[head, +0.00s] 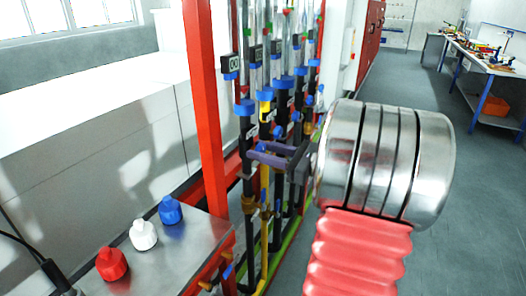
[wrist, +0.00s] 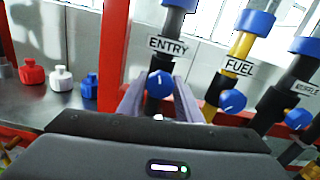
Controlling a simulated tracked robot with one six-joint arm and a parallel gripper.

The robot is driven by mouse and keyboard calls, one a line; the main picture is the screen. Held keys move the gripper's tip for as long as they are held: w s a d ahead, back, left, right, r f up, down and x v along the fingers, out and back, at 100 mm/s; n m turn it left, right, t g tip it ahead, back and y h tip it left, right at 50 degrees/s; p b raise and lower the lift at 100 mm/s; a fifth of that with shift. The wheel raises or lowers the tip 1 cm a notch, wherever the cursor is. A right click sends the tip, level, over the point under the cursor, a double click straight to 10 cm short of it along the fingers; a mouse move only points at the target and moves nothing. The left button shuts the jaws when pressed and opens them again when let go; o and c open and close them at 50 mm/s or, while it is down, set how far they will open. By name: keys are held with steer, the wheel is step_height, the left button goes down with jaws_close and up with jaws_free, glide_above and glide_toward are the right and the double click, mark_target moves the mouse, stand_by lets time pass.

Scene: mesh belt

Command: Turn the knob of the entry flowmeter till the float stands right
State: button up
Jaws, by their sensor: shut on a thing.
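The blue entry knob (wrist: 160,84) sits below the ENTRY label (wrist: 168,44) on a dark flowmeter body in the wrist view. My gripper (wrist: 158,98) has its two grey-purple fingers on either side of this knob and is shut on it. In the head view my gripper (head: 262,156) reaches from the right to the row of flowmeters. The entry flowmeter's blue collar (head: 245,107) shows there, at the left of the row. The glass tubes above are thin and partly overlapped, and I cannot tell where the entry float stands.
The fuel knob (wrist: 233,100) and another blue knob (wrist: 298,119) are close to the right. A red post (head: 203,100) stands just left of the flowmeters. Red, white and blue bottles (head: 143,235) stand on a metal bench. The floor aisle (head: 420,100) on the right is clear.

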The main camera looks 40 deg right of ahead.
steer(key=shift+n, duration=0.6)
steer(key=o, duration=1)
steer(key=shift+o, duration=0.2)
steer(key=v, duration=1.3)
steer(key=shift+s, duration=0.4)
steer(key=shift+d, duration=0.1)
